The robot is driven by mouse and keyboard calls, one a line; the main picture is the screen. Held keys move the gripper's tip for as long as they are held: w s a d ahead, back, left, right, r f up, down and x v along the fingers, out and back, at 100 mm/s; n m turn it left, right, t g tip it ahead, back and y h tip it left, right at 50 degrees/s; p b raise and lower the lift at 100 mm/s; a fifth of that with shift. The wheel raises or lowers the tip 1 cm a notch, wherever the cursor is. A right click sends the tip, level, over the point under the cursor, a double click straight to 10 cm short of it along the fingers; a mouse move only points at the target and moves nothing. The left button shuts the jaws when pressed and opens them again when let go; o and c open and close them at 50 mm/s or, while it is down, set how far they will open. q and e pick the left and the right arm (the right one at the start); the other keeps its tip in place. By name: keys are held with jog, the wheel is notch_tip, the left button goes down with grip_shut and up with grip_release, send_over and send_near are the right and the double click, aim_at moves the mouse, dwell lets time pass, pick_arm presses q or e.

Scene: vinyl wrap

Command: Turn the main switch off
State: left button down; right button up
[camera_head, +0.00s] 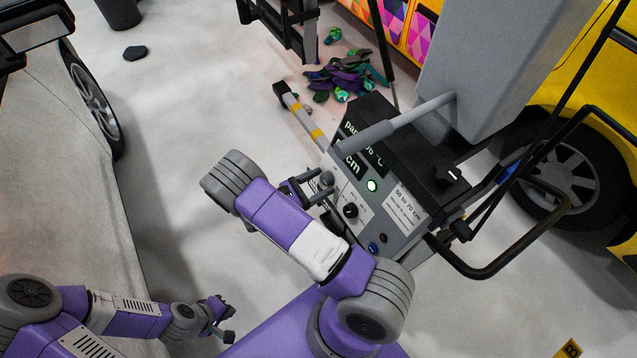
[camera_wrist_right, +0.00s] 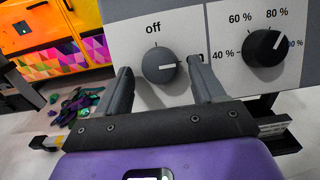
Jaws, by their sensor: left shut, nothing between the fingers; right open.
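The main switch is a round dark grey knob (camera_wrist_right: 159,65) with a white pointer line, on the grey control panel (camera_wrist_right: 200,22). Its line points right, away from the "off" label above it. In the head view the knob (camera_head: 327,178) is beside my right gripper (camera_head: 303,187). In the right wrist view my right gripper (camera_wrist_right: 160,88) is open, one finger on each side of the knob's lower part. I cannot tell whether the fingers touch it. My left gripper (camera_head: 219,320) is shut and empty, low at the left, far from the panel.
A second knob (camera_wrist_right: 266,47) with percent marks sits right of the switch. The machine has a grey handle bar (camera_head: 395,125) and a lit green button (camera_head: 372,186). A yellow vehicle (camera_head: 585,60) stands behind; a pale car (camera_head: 50,180) is at left. Crumpled vinyl scraps (camera_head: 345,75) lie on the floor.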

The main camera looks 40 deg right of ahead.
jog(key=c, duration=1)
jog(key=shift+c, duration=0.2)
